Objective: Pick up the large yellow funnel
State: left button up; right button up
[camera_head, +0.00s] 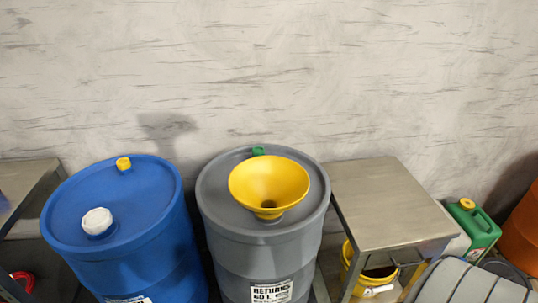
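A large yellow funnel (269,184) sits on top of the grey drum (222,190), wide mouth up. Its narrow end points down towards the drum lid, and its lower tip is hidden, so I cannot tell whether it sits in an opening. Neither of my grippers shows in the head view.
A blue drum (70,205) with white and yellow caps stands to the left. A metal table (385,200) stands right of the grey drum, with a yellow bucket (347,262) beneath. A green canister (476,226) is further right. The wall (270,70) is close behind.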

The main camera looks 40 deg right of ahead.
aim_at(258, 183)
jog(key=z, duration=1.15)
